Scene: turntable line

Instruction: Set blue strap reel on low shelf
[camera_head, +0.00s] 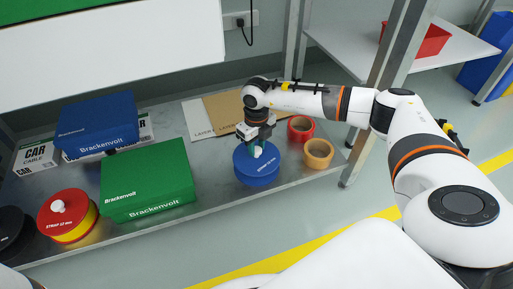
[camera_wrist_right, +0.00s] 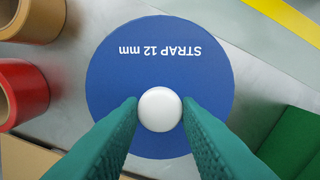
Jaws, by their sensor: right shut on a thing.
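The blue strap reel (camera_head: 258,170) stands on the grey low shelf (camera_head: 222,205), between the green box and the tape rolls. It is a flat blue disc with a white knob on top. My right gripper (camera_head: 256,148) comes down on it from above and is shut on the white knob. In the right wrist view the green fingers (camera_wrist_right: 160,112) flank the knob (camera_wrist_right: 160,109), and the blue top (camera_wrist_right: 120,80) reads STRAP 12 mm. The reel seems to rest on the shelf, though its underside is hidden. My left gripper is not in view.
A red tape roll (camera_head: 300,128) and a tan tape roll (camera_head: 318,153) stand close right of the reel. A green Brackenvolt box (camera_head: 148,180), a blue box (camera_head: 98,124) and a red-yellow reel (camera_head: 68,216) stand left. A white panel (camera_head: 110,40) overhangs the back left. Metal posts (camera_head: 385,70) rise at right.

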